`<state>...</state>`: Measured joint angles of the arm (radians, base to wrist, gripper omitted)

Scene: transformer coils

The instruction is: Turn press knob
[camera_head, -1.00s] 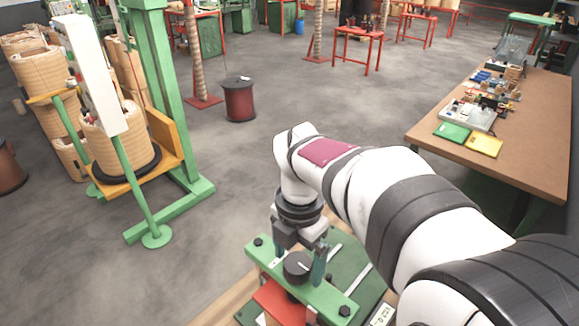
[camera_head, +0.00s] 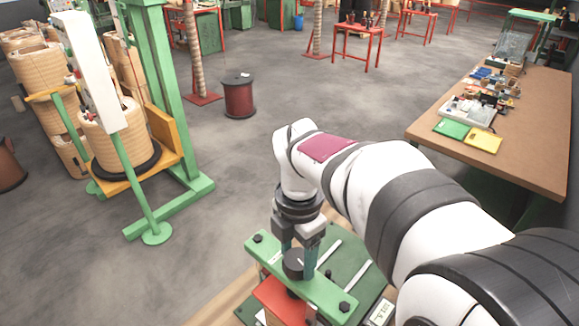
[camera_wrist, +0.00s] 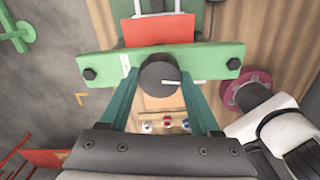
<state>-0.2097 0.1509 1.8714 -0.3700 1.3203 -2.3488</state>
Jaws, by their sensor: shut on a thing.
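The press knob (camera_head: 294,263) is a round black knob with a white mark, on top of the green crossbar (camera_head: 325,296) of the press. In the wrist view the knob (camera_wrist: 160,76) sits between my two green fingers, its white mark pointing right. My gripper (camera_head: 294,262) points down over the crossbar and is shut on the knob, one finger on each side. The finger tips are partly hidden by the knob and crossbar. A red block (camera_head: 280,299) lies under the crossbar; it also shows in the wrist view (camera_wrist: 158,30).
Black bolts (camera_wrist: 90,74) stand at both ends of the crossbar. The press stands on a green base (camera_head: 345,262) on a wooden surface. In the wrist view, small coloured buttons (camera_wrist: 167,123) and a dark red disc (camera_wrist: 246,90) are near my fingers.

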